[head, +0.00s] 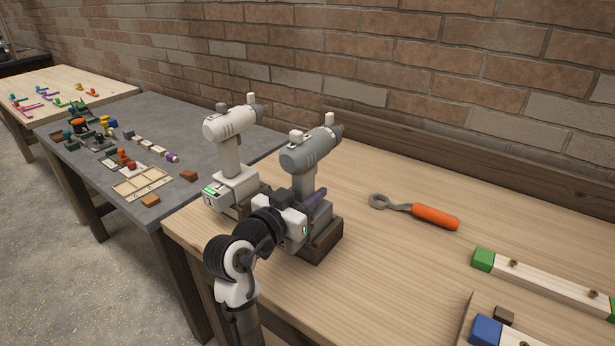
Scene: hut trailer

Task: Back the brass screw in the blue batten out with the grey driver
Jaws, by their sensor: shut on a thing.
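The grey driver (310,152) stands upright at the left end of the wooden bench, its chuck pointing up and right. Its foot is at a dark brown block (328,243); I cannot tell whether it rests in it or is lifted. My gripper (308,202) is shut on the grey driver low on its handle, partly hidden behind my own wrist.
A white driver (230,122) stands close left of the grey one. An orange-handled tool (435,216) lies mid-bench. A brick wall (420,90) runs behind; the bench's middle is mostly clear.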

